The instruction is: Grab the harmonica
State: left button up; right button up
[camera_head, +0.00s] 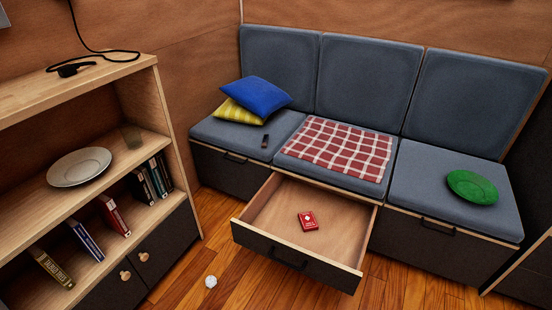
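No object is clearly recognisable as a harmonica. A small dark oblong object (265,141) lies on the left seat cushion, in front of the pillows; it is too small to tell whether it is a harmonica or a remote. A small red box with a white mark (308,221), like a pack of cards, lies flat in the open drawer (262,207) under the middle seat. Neither of my grippers is in view.
A bench with grey cushions (408,186) spans the back, with a checkered cloth (335,147) and a green round item (472,187). The drawer juts over the floor. A shelf (95,172) with a plate and books stands left. A small white ball (211,282) lies on the floor.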

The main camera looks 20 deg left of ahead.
aim_at(264, 140)
jog(key=i+j, duration=0.2)
jog(key=i+j+z, duration=0.1)
jog(key=j, duration=0.3)
jog(key=i+j+z, duration=0.1)
jog(key=i+j, duration=0.55)
jog(key=i, duration=0.25)
